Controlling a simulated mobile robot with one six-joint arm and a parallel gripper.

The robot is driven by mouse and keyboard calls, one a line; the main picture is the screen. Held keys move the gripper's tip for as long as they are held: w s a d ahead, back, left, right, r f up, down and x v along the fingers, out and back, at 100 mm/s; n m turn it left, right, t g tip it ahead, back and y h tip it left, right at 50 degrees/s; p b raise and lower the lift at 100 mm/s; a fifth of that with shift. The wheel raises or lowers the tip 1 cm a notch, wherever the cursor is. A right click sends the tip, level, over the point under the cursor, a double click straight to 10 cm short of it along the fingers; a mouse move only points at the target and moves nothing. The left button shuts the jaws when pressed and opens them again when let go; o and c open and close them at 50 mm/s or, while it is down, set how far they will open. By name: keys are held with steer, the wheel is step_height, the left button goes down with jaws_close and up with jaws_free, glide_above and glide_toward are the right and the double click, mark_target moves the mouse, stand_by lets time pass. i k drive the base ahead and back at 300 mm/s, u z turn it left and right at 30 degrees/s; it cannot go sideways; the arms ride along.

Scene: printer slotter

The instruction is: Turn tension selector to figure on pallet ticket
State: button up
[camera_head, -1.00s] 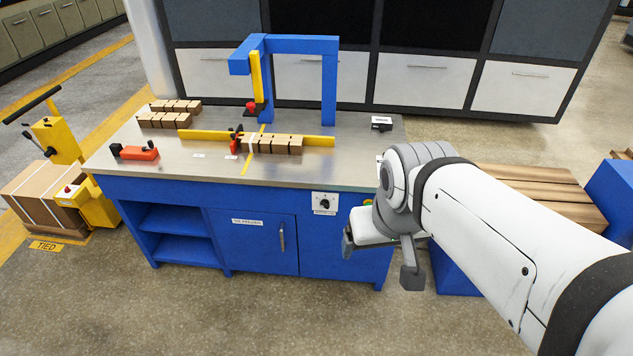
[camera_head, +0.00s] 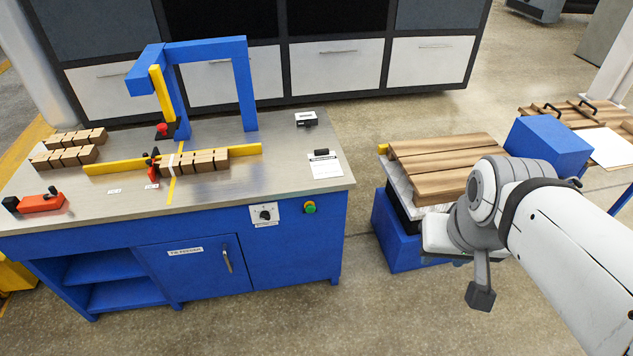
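The tension selector (camera_head: 265,215) is a black knob on a white plate on the front of the blue bench, below the steel top. Its markings are too small to read. A white paper ticket (camera_head: 325,166) with a dark clip lies on the right end of the bench top; its figure cannot be read. Whether it is the pallet ticket I cannot tell. My gripper (camera_head: 465,275) hangs to the right of the bench, in front of the wooden stack and well apart from the selector. One finger shows; the other is mostly hidden, so its opening is unclear.
A green button (camera_head: 310,207) sits right of the selector. A cabinet door (camera_head: 190,270) with a handle is below left. A pallet of wooden boards (camera_head: 440,165) stands right of the bench. A blue arch (camera_head: 210,50) and wooden blocks (camera_head: 205,162) are on the bench. Floor in front is free.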

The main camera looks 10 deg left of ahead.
mark_target(264, 215)
steer(key=z, duration=1.45)
steer(key=k, duration=0.75)
steer(key=u, duration=1.55)
